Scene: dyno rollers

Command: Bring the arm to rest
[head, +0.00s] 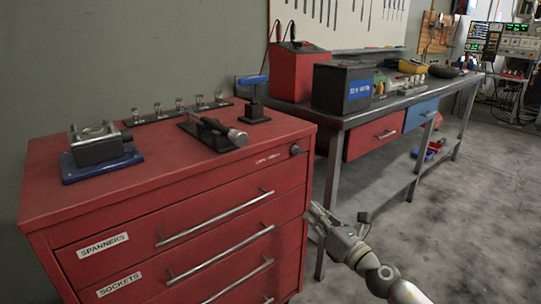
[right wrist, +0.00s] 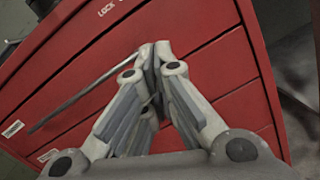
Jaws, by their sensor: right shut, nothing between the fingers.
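My right gripper (head: 312,212) is beside the front right corner of the red tool cabinet (head: 190,180) in the head view. It is shut with nothing between its fingers. In the right wrist view the fingertips (right wrist: 155,52) meet in front of the red drawer fronts and a long metal handle (right wrist: 85,90). I cannot tell whether they touch the cabinet. My left gripper does not show.
On the cabinet top are a device on a blue base (head: 102,146), a tool on a black stand (head: 213,132) and a blue-handled clamp (head: 254,104). A workbench (head: 440,92) with a black box (head: 342,88) stands behind. The concrete floor (head: 460,220) at right is clear.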

